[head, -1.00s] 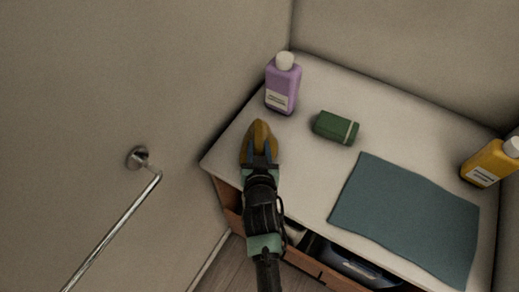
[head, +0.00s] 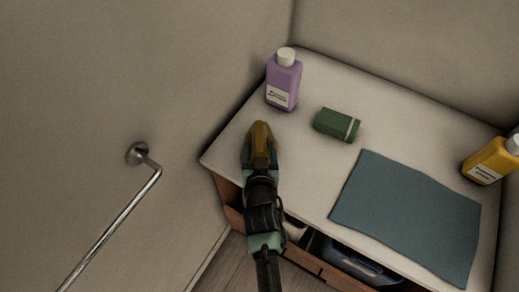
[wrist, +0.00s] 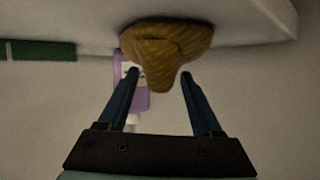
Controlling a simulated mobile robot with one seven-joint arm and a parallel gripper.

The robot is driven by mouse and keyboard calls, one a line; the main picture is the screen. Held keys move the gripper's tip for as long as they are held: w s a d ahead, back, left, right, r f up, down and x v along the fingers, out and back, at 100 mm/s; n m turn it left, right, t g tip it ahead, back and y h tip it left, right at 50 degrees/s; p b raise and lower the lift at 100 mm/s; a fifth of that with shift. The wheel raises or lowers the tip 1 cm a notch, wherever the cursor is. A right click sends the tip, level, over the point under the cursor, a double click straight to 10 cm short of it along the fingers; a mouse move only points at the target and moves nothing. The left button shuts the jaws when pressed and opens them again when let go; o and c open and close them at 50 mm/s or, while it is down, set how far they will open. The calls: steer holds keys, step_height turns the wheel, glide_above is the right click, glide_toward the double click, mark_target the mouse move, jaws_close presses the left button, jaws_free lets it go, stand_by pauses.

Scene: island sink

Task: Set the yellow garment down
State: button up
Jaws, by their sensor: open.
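The yellow garment (head: 260,136) is a small bunched cloth at the left end of the white countertop (head: 300,170). In the wrist view the garment (wrist: 165,46) rests against the counter surface (wrist: 255,22), with a pointed fold hanging out toward my fingers. My gripper (head: 259,160) is at the near side of the garment. In the wrist view my gripper (wrist: 159,74) has its two fingers apart, one on each side of the pointed fold, with a gap showing on both sides. The garment's underside is hidden.
A purple bottle (head: 283,82) stands behind the garment, and a green rolled item (head: 337,125) lies to its right. A blue-grey mat (head: 405,215) covers the right of the counter. A yellow bottle (head: 489,162) stands at the far right. A metal rail (head: 115,225) is on the left wall.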

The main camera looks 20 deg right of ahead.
steer(key=shift+r, duration=0.2)
steer(key=shift+s+a, duration=0.1)
steer(key=shift+s, duration=0.15)
steer(key=b+v, duration=0.1)
steer(key=v, duration=1)
steer(key=w+a+r+n+t, duration=0.1)
steer(key=w+r+t, duration=0.2)
steer(key=r, duration=0.8)
steer(key=w+a+r+t+y, duration=0.1)
steer(key=w+a+r+t, duration=0.15)
steer(key=r, duration=0.85)
steer(key=w+a+r+n+t, duration=0.15)
steer(key=w+r, duration=0.25)
steer(key=r, duration=0.8)
steer(key=s+a+r+t+y, duration=0.1)
steer(key=s+a+r+t, duration=0.1)
steer(key=r, duration=0.6)
steer(key=s+a+r+n+t+y, duration=0.1)
steer(key=s+a+r+t, duration=0.1)
steer(key=s+r, duration=0.3)
steer(key=s+a+r+n+t+y, duration=0.1)
steer(key=s+a+r+t, duration=0.1)
steer(key=r, duration=1)
steer(key=shift+s+r+t+y, duration=0.2)
steer(key=shift+s+t+y, duration=0.1)
steer(key=shift+s+t, duration=0.5)
steer(key=shift+w+a, duration=0.1)
